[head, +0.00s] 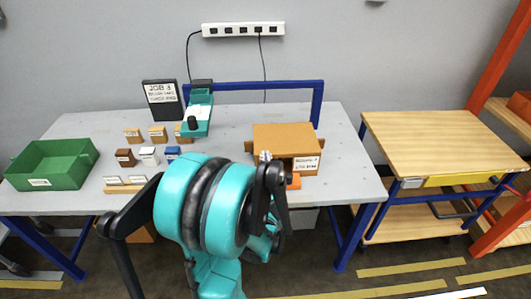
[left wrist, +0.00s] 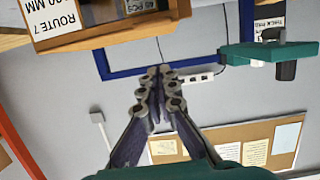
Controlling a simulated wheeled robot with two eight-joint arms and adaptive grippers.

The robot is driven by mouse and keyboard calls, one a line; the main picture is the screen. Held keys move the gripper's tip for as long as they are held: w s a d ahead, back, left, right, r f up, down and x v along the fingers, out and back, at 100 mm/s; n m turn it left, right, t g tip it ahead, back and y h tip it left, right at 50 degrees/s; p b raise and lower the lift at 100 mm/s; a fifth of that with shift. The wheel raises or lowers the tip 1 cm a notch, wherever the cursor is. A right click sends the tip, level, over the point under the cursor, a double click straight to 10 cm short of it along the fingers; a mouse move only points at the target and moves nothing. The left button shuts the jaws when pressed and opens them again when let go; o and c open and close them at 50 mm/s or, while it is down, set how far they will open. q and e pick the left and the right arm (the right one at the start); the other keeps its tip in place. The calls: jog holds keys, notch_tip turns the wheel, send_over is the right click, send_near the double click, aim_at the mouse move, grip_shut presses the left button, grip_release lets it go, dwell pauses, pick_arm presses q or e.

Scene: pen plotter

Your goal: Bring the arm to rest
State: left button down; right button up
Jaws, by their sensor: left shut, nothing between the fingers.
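My left gripper (head: 265,157) shows in the head view in front of the left edge of the cardboard box on the table. Its grey fingertips are together, and the big teal and black joint of my arm hides the table's front middle. In the left wrist view the left gripper (left wrist: 158,76) is shut with nothing between its fingers, and the scene appears upside down. My right gripper is not in view.
The grey table (head: 345,180) holds a green bin (head: 50,165), small blocks, a teal plotter (head: 198,115), a black job sign (head: 161,93) and the cardboard box (head: 285,138). A wooden-topped cart (head: 440,140) stands to the right. A power strip (head: 243,29) is on the wall.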

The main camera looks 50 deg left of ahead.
pick_arm(q)
jog(key=p+v, duration=0.1)
jog(key=v, duration=0.5)
jog(key=shift+s+f, duration=0.1)
jog(key=shift+f, duration=0.05)
jog(key=s+d+m+g+h, duration=0.1)
jog(key=s+d+m+h, duration=0.1)
jog(key=d, duration=0.7)
jog(key=s+d+m+g+h, duration=0.1)
jog(key=d+m+h, duration=0.3)
jog(key=d, duration=0.5)
jog(key=s+d+m+h, duration=0.3)
jog(key=d+m+h, duration=0.1)
jog(key=d, duration=0.5)
jog(key=shift+s+f+g+h, duration=0.25)
jog(key=shift+g+h, duration=0.15)
jog(key=shift+h, duration=0.3)
jog(key=shift+d, duration=0.1)
